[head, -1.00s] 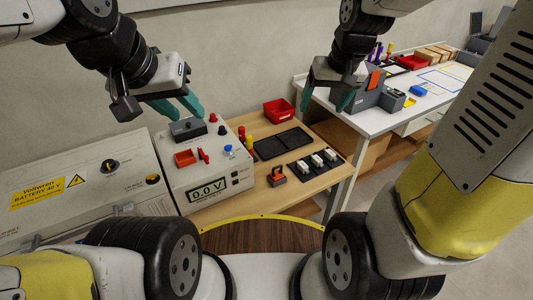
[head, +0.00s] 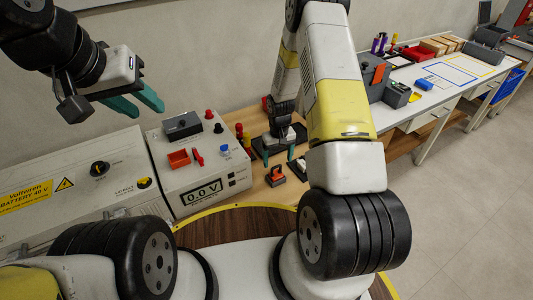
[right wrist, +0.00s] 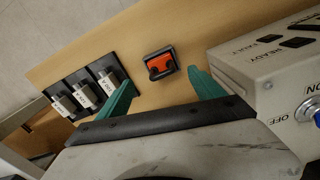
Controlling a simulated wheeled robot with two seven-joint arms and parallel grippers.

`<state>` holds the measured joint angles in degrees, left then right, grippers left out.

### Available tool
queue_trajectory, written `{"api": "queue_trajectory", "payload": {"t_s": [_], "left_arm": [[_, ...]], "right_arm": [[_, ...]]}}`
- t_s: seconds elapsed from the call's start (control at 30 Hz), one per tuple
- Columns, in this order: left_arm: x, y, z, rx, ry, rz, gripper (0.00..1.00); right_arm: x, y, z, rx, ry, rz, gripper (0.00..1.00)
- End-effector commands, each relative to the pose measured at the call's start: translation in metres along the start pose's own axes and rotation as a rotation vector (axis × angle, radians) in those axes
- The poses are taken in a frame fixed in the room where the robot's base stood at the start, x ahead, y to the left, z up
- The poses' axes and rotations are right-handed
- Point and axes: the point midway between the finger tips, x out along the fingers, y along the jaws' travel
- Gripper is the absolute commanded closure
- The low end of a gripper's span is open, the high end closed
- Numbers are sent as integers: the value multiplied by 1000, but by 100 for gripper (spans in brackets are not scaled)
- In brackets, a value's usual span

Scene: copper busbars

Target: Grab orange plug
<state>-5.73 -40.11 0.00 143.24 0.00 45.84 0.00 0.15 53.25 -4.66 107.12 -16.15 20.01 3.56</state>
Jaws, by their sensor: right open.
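The orange plug (head: 276,178), a small block with an orange face and dark housing, sits on the wooden table just right of the voltage box. In the right wrist view the plug (right wrist: 160,64) lies just beyond my fingertips, roughly between them. My right gripper (head: 279,155) is open and empty, pointing down just behind the plug in the head view; its teal fingers also show in the right wrist view (right wrist: 164,85). My left gripper (head: 143,104) has its teal fingers apart and empty, above the battery box at the left.
The voltage box (head: 200,187) reads 0.0 V and stands close beside the plug. Several white connectors in a black holder (right wrist: 88,90) lie on the plug's other side. A far white table (head: 420,70) carries bins and grey blocks.

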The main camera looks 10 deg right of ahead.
Motion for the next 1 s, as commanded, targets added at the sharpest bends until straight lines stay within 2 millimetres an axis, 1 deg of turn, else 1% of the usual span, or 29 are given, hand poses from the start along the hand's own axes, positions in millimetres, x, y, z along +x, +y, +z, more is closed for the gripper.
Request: {"api": "queue_trajectory", "payload": {"t_s": [0.03, 0.23, 0.4, 0.47, 0.6, 0.77, 0.87, 1.0], "left_arm": [[0, 0, 0, 0, 0, 0, 64], [0, 0, 0, 0, 0, 0, 64], [0, 0, 0, 0, 0, 0, 64], [0, 0, 0, 0, 0, 0, 64], [0, 0, 0, 0, 0, 0, 64], [0, 0, 0, 0, 0, 0, 64], [0, 0, 0, 0, 0, 0, 64], [0, 0, 0, 0, 0, 0, 64]], "right_arm": [[7, 0, 0, 0, -1, 0, 23], [30, -1, 0, 0, -1, -1, 23], [56, -3, 0, 0, -1, -1, 23], [62, -3, 0, 0, -1, -1, 23], [68, -2, -1, 0, 1, 0, 23], [67, -2, -1, 0, 1, 0, 23], [67, -2, -1, 0, 1, 0, 40], [67, -2, -1, 0, 1, 0, 68]]}}
